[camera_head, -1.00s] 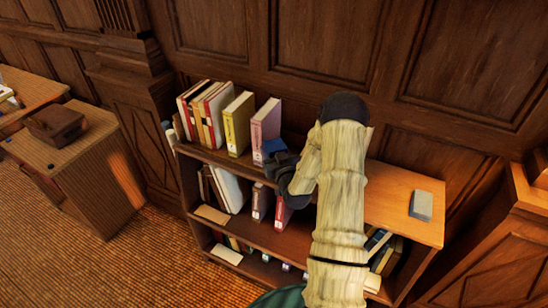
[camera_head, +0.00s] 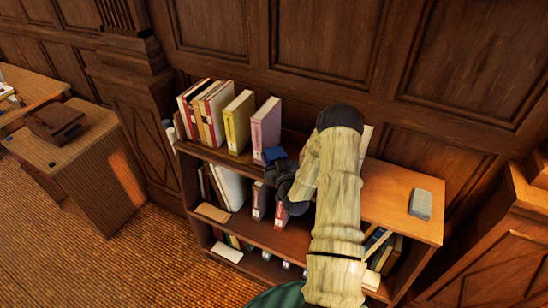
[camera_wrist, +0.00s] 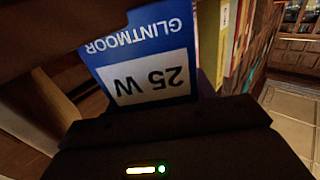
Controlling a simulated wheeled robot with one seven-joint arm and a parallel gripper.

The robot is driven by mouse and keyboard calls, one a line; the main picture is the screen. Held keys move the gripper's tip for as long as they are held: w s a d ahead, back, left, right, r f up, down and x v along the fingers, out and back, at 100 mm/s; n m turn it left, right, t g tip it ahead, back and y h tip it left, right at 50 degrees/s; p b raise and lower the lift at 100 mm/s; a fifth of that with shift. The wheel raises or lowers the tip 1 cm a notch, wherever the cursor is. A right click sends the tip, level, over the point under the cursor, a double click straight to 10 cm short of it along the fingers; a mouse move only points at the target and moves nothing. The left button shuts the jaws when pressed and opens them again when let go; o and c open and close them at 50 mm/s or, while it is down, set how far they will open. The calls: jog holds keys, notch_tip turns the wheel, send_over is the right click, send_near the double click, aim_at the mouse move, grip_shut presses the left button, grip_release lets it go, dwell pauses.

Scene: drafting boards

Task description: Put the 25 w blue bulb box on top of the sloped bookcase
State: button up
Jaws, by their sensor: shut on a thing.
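The blue bulb box (camera_head: 273,154) is held in my gripper (camera_head: 281,168), at the upper part of the bookcase beside the pink book. The bookcase (camera_head: 390,196) has a bare wooden top at the right. My arm hides part of its middle, and I cannot tell whether the box touches the bookcase.
Several upright books stand on the bookcase's left, ending with a yellow book (camera_head: 238,123) and a pink book (camera_head: 266,125) close to my gripper. A grey block (camera_head: 420,204) lies on the right top, with free wood around it. Panelled wall stands behind.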

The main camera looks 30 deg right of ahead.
jog(key=o, duration=1)
jog(key=shift+r, duration=0.2)
jog(key=shift+s+f, duration=0.15)
jog(key=shift+s, duration=0.1)
jog(key=s+b, duration=0.1)
jog(key=s, duration=0.2)
jog(key=s+a+b, duration=0.1)
jog(key=s+b, duration=0.1)
jog(key=s, duration=0.2)
jog(key=s+b, duration=0.1)
jog(key=s, duration=0.3)
jog(key=shift+s+a+b, duration=0.25)
jog(key=shift+b, duration=0.15)
